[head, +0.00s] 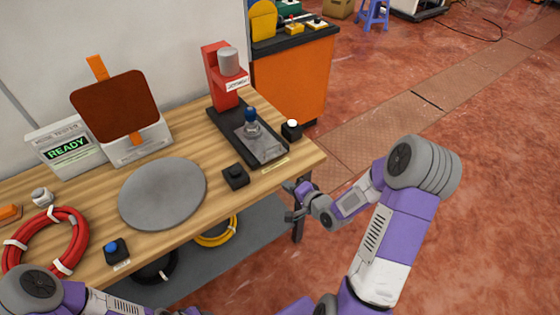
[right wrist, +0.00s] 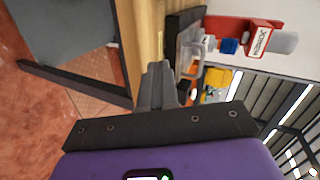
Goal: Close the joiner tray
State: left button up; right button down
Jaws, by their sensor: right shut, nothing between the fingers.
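The joiner (head: 217,75) is a red press with a grey cylinder and a "JOINER" label, at the right back of the table. Its clear grey tray (head: 266,150) lies on the black base (head: 224,125), slid out in front of the red column. A blue-topped clear piece (head: 251,122) stands upright on the tray. My right gripper (head: 291,202) is shut and empty, just off the table's front right edge, apart from the tray. In the right wrist view its fingers (right wrist: 158,82) are together, with the tray (right wrist: 189,50) beyond them. My left gripper is out of view.
A black button box (head: 236,176) stands left of the joiner, and one with a white button (head: 291,129) stands right. A grey disc (head: 163,193), red hose coil (head: 46,243) and "READY" tester (head: 66,148) are further left. An orange cabinet (head: 294,80) stands behind.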

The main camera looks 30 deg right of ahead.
jog(key=d+r+m+t+b, duration=0.2)
jog(key=d+r+t, duration=0.1)
jog(key=d+r, duration=0.2)
jog(key=w+b, duration=0.1)
jog(key=w, duration=0.3)
jog(key=w+f+b, duration=0.1)
jog(key=w, duration=0.3)
jog(key=w+a+f+b, duration=0.1)
jog(key=w, duration=0.3)
jog(key=shift+w+a+f+b, duration=0.1)
jog(key=shift+w+f+b, duration=0.1)
jog(key=shift+w+b, duration=0.2)
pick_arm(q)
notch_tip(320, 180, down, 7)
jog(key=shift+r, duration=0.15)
